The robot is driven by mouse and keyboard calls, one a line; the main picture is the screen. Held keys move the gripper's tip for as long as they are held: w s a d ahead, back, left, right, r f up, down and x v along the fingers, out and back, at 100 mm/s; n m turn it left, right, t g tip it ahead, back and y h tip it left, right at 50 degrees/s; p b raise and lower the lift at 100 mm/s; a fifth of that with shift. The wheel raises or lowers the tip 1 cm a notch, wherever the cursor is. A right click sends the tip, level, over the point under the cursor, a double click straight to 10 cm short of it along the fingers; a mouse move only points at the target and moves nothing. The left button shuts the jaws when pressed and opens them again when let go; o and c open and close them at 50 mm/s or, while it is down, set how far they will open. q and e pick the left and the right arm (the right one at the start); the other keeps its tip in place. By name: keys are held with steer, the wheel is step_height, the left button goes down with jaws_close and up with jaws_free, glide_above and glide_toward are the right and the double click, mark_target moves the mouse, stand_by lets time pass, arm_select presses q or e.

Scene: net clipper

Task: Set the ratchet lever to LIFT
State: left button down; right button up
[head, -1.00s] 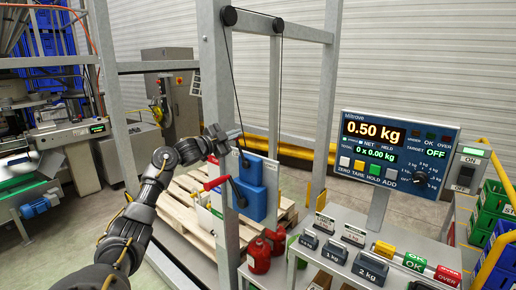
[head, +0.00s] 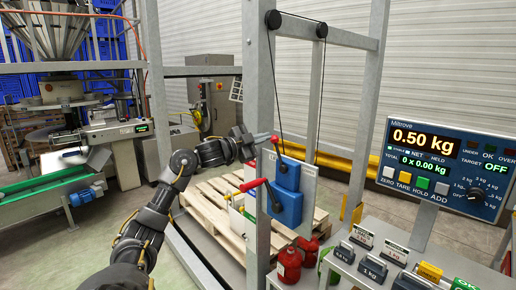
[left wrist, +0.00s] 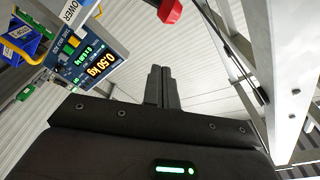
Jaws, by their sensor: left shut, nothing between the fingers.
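The blue winch (head: 286,196) is mounted on the grey frame, with a red-handled crank (head: 254,184) on its left. A red knob (head: 274,140), which looks like the ratchet lever's tip, shows above the winch housing. The red knob also shows at the top of the left wrist view (left wrist: 171,11). My left gripper (head: 268,138) is shut and empty, its fingertips close beside the knob in the head view. In the left wrist view the shut fingertips (left wrist: 160,68) point toward the knob, with a gap in the picture. The lever's markings are not readable. My right gripper is not in view.
The frame's upright (head: 257,100) and the thin cable (head: 276,85) stand close to the gripper. A weighing display (head: 445,165) reads 0.50 kg. Red containers (head: 289,264) and a bench with weights (head: 373,268) are below right. A pallet (head: 215,200) lies behind.

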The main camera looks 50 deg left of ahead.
arm_select(q)
steer(key=shift+s+b, duration=0.3)
steer(key=shift+s, duration=0.6)
